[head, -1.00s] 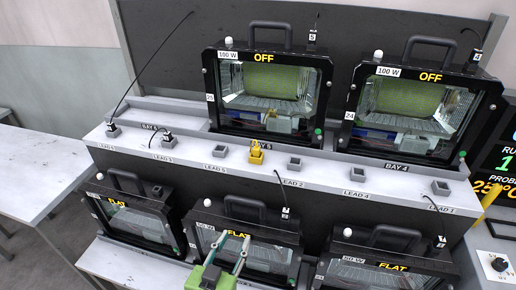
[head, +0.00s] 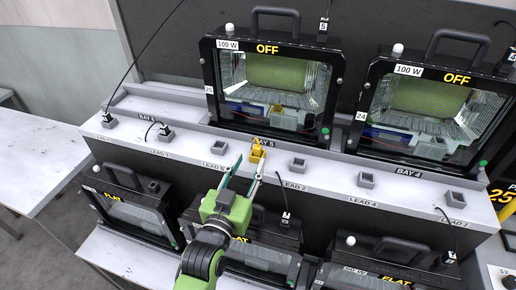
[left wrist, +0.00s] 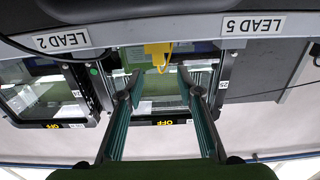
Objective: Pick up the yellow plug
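The yellow plug (head: 257,149) stands in a holder on the grey ledge, between the LEAD 5 and LEAD 2 labels. My left gripper (head: 252,160) is open, its two teal fingers pointing at the plug from the front. In the head view the right-hand fingertip overlaps the holder area; contact cannot be told. In the left wrist view, which is upside down, the yellow plug (left wrist: 157,50) shows between and beyond the open fingertips of the left gripper (left wrist: 159,80), with nothing gripped. My right gripper is not in view.
Floodlight housings stand behind the ledge, such as the BAY 5 housing (head: 270,85), and in a row below it. Empty grey holders (head: 298,165) line the ledge. A pale table (head: 40,155) is at far left.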

